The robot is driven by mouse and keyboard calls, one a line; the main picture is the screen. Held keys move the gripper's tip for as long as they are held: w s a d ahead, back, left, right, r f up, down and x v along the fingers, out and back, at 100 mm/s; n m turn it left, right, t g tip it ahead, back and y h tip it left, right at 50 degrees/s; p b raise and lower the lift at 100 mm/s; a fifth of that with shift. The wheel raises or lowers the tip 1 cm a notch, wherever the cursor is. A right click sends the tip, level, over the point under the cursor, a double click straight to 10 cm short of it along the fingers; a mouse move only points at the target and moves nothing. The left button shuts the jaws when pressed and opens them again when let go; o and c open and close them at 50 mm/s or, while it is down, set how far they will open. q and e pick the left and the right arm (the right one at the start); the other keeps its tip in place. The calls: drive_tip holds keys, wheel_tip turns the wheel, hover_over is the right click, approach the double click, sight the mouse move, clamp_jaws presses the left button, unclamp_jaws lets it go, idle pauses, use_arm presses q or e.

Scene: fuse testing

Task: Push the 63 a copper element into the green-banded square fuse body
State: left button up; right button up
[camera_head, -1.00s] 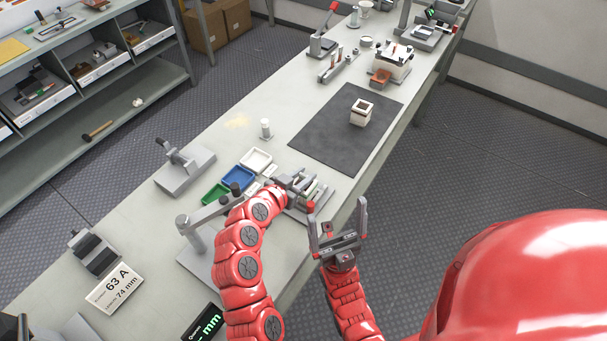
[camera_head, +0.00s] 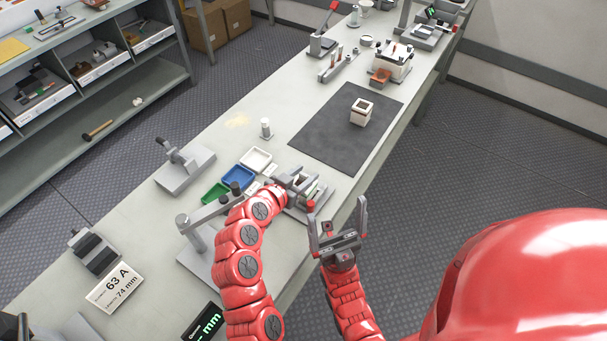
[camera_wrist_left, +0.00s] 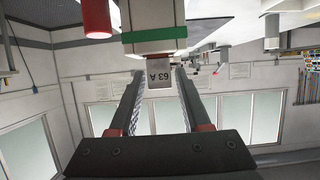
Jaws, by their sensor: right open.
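In the left wrist view, the square white fuse body with a green band (camera_wrist_left: 154,38) is at the top centre. The 63 A copper element (camera_wrist_left: 160,76), its grey face marked "63 A", sticks out from the body's open end, partly hidden in it. My left gripper (camera_wrist_left: 160,80) has a fingertip on each side of the element, closed in on its sides. In the head view, my left gripper (camera_head: 296,183) is over a grey fixture (camera_head: 309,208) near the table's right edge, and hides much of it. My right gripper (camera_head: 337,222) is open and empty, beyond that edge.
Blue (camera_head: 237,178), green (camera_head: 214,193) and white (camera_head: 256,159) trays lie left of the fixture. A dark mat (camera_head: 330,140) with a small white block (camera_head: 361,112) lies behind. A red cylinder (camera_wrist_left: 96,18) hangs close in the left wrist view.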

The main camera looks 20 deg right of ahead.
use_arm(q)
drive_tip(key=shift+o, duration=1.2)
drive_tip(key=p+v, duration=0.5)
drive_tip(key=v, duration=1.2)
drive_tip(key=shift+a+r, duration=0.15)
